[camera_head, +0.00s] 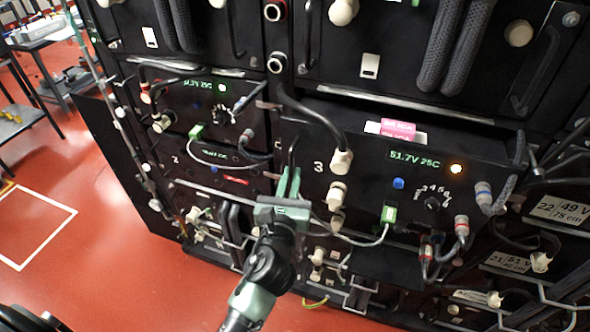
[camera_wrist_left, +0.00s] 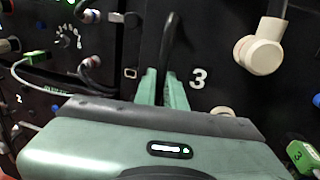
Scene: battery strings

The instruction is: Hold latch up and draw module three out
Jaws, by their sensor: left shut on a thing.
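Module three (camera_head: 378,168) is the black unit marked 3, with a green "51.7V 25C" readout and an orange lamp. Its front stands forward of the unit above, and a pink label (camera_head: 398,125) shows on top behind its front edge. My left gripper (camera_head: 288,184) is at the module's left edge, shut on a thin upright black bar (camera_wrist_left: 169,38). The green fingers (camera_wrist_left: 164,88) sit on either side of the bar, left of the number 3. I cannot tell whether this bar is a handle or the latch. My right gripper is not in view.
A black cable (camera_head: 300,108) runs down to a cream plug (camera_head: 341,162) on module three. A grey cable leaves a green connector (camera_head: 389,214). Module two (camera_head: 215,160) is close on the left. Open red floor (camera_head: 150,285) lies at lower left.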

